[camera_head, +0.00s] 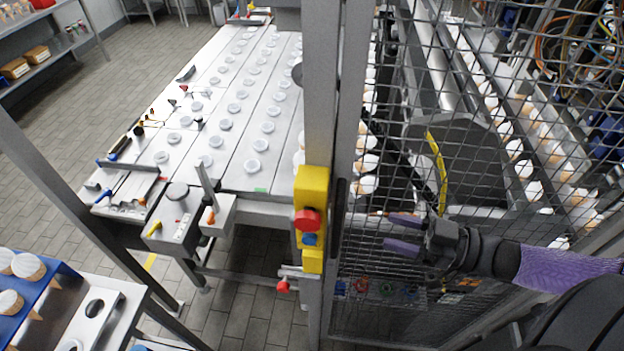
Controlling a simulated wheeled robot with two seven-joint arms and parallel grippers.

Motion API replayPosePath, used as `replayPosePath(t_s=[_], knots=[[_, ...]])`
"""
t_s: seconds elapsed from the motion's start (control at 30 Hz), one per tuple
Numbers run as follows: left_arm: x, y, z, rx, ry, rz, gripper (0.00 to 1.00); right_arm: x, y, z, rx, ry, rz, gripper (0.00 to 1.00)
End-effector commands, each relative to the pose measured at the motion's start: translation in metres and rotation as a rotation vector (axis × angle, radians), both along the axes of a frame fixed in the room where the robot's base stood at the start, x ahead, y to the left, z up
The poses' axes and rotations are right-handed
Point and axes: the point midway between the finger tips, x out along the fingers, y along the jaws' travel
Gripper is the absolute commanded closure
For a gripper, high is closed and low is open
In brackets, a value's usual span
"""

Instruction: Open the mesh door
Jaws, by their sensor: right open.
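The mesh door (400,297) is a dark wire grid in a grey metal frame, filling the right half of the head view. Its upright frame bar (347,110) stands beside a grey post (318,100). A yellow switch box (312,190) with a red knob (307,220) and a blue button is on the post, and a red-tipped latch handle (283,287) sits below it. My right gripper (390,232) comes in from the right, in front of the mesh. Its purple fingers are apart and empty, pointing left toward the frame bar. My left gripper is not in view.
A long white table (225,110) with rows of round white lids lies left of the post. A blue rack (45,290) with filled cones stands at the lower left. Behind the mesh is a conveyor machine with more cones. Tiled floor (150,60) is clear at the upper left.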

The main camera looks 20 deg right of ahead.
Motion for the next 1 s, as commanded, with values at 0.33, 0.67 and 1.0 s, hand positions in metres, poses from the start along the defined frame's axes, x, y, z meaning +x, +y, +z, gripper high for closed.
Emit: replayPosePath(t_s=[0.33,0.67,1.0], knots=[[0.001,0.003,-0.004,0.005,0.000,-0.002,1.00,0.052,0.056,-0.001,0.002,-0.007,-0.002,0.43],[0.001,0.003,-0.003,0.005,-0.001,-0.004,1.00,0.065,0.070,-0.003,-0.003,-0.002,-0.004,0.43],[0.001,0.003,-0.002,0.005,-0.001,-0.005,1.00,0.065,0.069,-0.003,-0.003,-0.002,-0.004,0.85]])
